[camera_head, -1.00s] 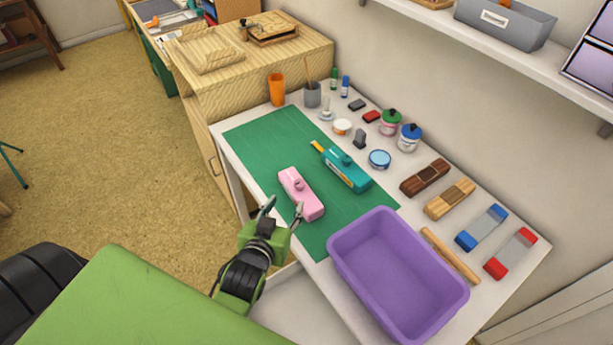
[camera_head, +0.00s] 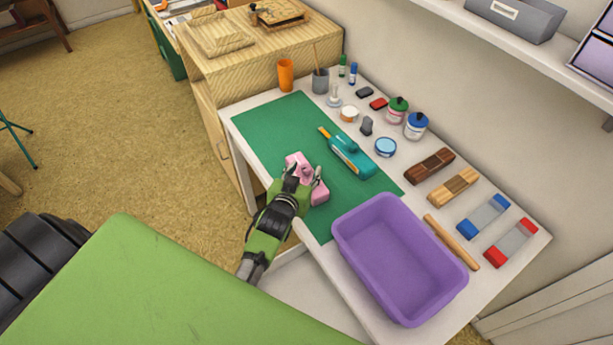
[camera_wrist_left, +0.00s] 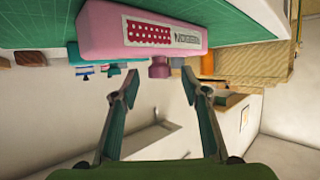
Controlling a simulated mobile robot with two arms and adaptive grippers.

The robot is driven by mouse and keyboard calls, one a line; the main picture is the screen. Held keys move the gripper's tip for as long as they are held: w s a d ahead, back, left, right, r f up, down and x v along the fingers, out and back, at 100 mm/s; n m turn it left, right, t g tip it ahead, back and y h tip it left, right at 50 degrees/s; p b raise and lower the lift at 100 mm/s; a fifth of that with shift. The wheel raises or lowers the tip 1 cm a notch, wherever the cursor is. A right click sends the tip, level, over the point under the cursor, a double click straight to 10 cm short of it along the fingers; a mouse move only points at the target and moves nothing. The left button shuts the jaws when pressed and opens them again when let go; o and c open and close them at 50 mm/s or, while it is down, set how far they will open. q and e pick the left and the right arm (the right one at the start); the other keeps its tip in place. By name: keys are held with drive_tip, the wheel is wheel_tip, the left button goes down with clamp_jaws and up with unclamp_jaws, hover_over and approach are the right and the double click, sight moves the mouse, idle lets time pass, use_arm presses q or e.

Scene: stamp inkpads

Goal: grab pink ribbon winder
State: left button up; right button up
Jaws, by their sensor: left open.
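The pink ribbon winder (camera_head: 318,190) lies on the green cutting mat (camera_head: 262,128), with a teal winder (camera_head: 352,158) to its right. My left gripper (camera_head: 304,174) is over the pink winder and hides part of it. In the left wrist view the pink winder (camera_wrist_left: 120,30) shows a dotted red panel, a label and a small knob. The left gripper (camera_wrist_left: 160,82) is open there, its fingers spread on either side of the knob and apart from it. My right gripper is not in view.
A purple bin (camera_head: 395,265) stands at the table's near right. A wooden rod (camera_head: 452,242), stamps, jars and inkpads line the back. An orange cup (camera_head: 286,75) stands at the far left corner. The mat left of the pink winder is clear.

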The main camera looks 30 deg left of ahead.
use_arm(q)
drive_tip(key=shift+w+a+f, duration=0.1)
drive_tip(key=shift+w+f, duration=0.1)
drive_tip(key=shift+w, duration=0.4)
drive_tip(key=shift+w+a+f, duration=0.1)
drive_tip(key=shift+w+f, duration=0.15)
drive_tip(key=shift+w, duration=0.25)
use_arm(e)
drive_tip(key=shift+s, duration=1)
use_arm(q)
drive_tip(key=shift+c, duration=0.3)
clamp_jaws()
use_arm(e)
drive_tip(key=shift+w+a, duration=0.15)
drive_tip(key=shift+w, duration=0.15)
use_arm(q)
drive_tip(key=shift+r, duration=0.15)
